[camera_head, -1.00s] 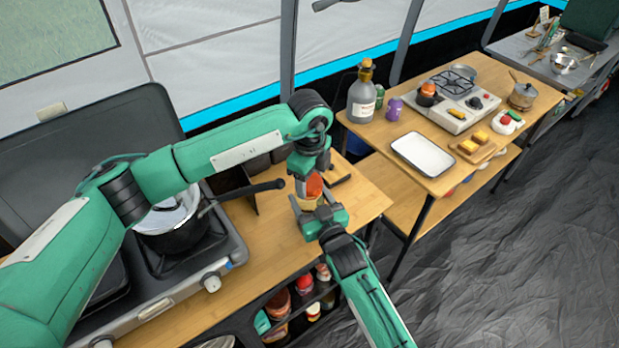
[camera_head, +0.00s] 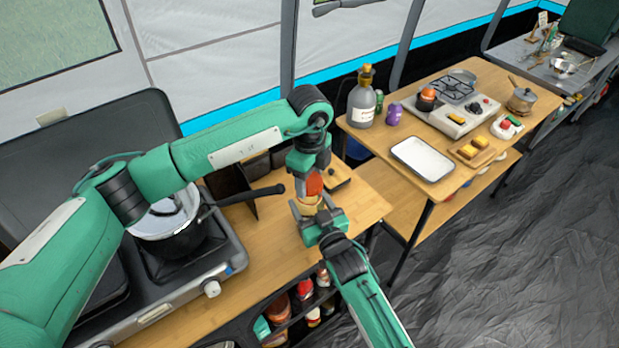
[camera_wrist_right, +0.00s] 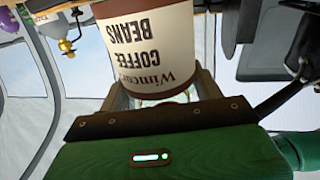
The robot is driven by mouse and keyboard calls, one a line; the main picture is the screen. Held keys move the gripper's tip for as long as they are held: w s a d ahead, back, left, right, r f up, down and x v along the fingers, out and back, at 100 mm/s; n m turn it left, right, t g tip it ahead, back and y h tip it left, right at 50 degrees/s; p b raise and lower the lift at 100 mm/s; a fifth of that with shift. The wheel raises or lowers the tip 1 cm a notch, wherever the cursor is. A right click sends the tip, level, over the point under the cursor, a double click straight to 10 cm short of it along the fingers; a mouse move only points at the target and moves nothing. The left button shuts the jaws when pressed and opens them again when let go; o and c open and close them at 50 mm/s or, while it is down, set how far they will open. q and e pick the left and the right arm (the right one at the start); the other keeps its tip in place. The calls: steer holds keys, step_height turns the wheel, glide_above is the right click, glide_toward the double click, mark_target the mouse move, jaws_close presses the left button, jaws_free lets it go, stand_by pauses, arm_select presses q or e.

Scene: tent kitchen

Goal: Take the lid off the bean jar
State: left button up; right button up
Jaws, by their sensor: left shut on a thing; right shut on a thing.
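The bean jar (camera_head: 309,207) stands at the right end of the near wooden counter. In the right wrist view the jar (camera_wrist_right: 150,45) shows upside down, cream with "COFFEE BEANS" lettering and brown edging. My right gripper (camera_head: 308,214) is shut around the jar from the front; its fingers (camera_wrist_right: 163,85) lie on both sides of it. My left gripper (camera_head: 313,183) reaches down from above, shut on the red-brown lid (camera_head: 314,185). The lid is directly above the jar. The grippers partly hide both, and I cannot tell whether there is a gap between them.
A pot (camera_head: 172,235) sits on the stove (camera_head: 180,285) at left, its black handle (camera_head: 255,193) pointing toward the jar. Open shelves with several jars (camera_head: 305,290) are below the counter. A second table holds a white tray (camera_head: 422,158), a bottle (camera_head: 361,105) and a burner (camera_head: 450,116).

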mark_target(310, 180)
arm_select(q)
steer(key=shift+r, duration=2)
arm_select(e)
steer(key=o, duration=2)
steer(key=shift+c, duration=0.2)
steer(key=shift+s, duration=0.1)
